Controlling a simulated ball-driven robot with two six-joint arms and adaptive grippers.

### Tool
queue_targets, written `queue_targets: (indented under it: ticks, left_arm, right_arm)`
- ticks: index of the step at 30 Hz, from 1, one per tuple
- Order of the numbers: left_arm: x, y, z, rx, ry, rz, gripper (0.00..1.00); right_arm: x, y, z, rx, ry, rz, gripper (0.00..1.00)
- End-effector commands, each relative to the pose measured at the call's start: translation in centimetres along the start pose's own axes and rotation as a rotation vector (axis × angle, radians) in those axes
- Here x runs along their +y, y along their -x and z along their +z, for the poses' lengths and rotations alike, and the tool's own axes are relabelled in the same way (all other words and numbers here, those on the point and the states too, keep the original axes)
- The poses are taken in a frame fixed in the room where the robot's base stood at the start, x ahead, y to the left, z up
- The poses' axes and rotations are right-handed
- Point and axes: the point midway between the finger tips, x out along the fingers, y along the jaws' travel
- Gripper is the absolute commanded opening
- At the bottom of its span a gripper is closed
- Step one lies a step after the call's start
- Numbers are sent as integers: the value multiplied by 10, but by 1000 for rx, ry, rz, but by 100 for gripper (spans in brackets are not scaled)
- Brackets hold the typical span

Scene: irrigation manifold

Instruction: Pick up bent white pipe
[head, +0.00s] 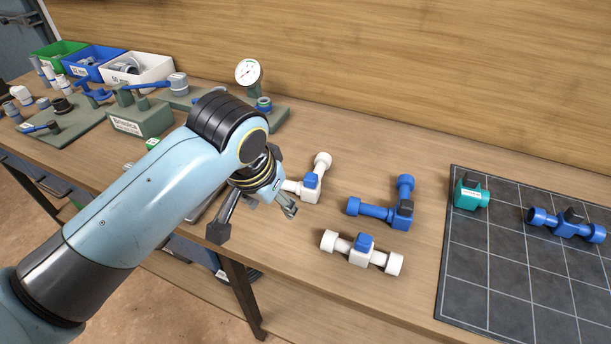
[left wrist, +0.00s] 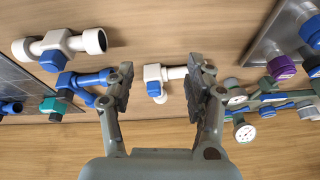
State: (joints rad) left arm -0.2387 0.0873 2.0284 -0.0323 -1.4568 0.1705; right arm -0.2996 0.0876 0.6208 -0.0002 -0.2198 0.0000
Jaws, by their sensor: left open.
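The bent white pipe (head: 309,190) lies on the wooden table, with a blue block at its corner. One arm points to the back and the other runs left, partly hidden behind my left gripper (head: 280,203). The gripper is open and empty, above and just left of the pipe in the head view. In the left wrist view the pipe (left wrist: 172,73) shows beyond and between the open fingers of the left gripper (left wrist: 159,77), its right part behind the right finger. I see no contact. My right gripper is not in view.
A straight white pipe (head: 362,251) and a bent blue pipe (head: 384,212) lie to the right on the table. A dark gridded mat (head: 483,272) holds a teal valve (head: 470,194) and a blue pipe (head: 566,223). A gauge (head: 248,73), fixtures and bins stand at the back left.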

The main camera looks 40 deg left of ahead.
Motion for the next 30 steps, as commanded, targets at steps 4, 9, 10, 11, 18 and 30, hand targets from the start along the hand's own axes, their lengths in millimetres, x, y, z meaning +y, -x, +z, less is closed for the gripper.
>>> queue_targets:
  ticks: [4, 9, 10, 11, 18, 30]
  left_arm:
    - [6, 4, -53, 23, 89, -3, 54]
    - [10, 9, -98, 39, 169, -6, 54]
    - [10, 8, -102, 39, 178, -7, 54]
    - [11, 7, -105, 40, 184, -7, 54]
    - [10, -31, -110, 39, 191, -7, 54]
    - [7, -73, -115, 39, 190, -6, 54]
  right_arm:
    - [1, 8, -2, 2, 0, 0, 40]
    - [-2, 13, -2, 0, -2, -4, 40]
    - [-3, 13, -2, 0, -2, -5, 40]
    - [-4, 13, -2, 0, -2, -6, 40]
    - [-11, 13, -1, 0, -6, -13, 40]
    - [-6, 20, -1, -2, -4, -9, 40]
